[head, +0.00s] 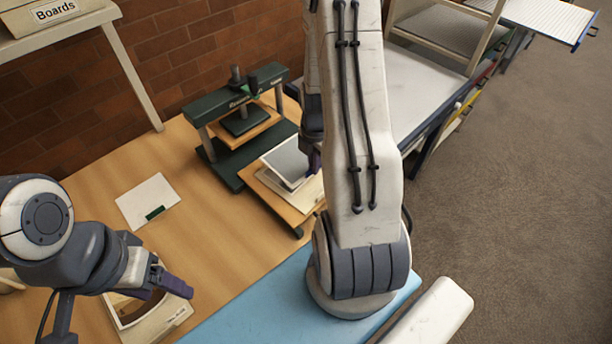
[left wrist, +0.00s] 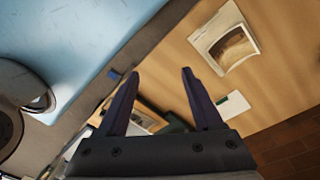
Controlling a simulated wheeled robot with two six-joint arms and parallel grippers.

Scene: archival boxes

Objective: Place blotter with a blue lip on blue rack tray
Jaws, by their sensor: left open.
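My left gripper (head: 168,283) is open and empty above the near left of the wooden table; its two fingers stand apart in the left wrist view (left wrist: 160,90). My right gripper (head: 312,158) is mostly hidden behind its own arm, beside a grey-and-white stack of sheets (head: 288,162) on a wooden board. I cannot tell whether it holds anything. No blotter with a blue lip shows clearly. A small blue tab (left wrist: 115,74) shows in the left wrist view; I cannot tell what it belongs to. A pulled-out rack tray with blue edge pieces (head: 552,17) is at the top right.
A white sheet with a green tab (head: 148,202) lies on the table (head: 215,225). A green press (head: 236,115) stands behind. A shallow frame or box (head: 150,318) lies under my left gripper. Red, yellow and green rack edges show right of my right arm.

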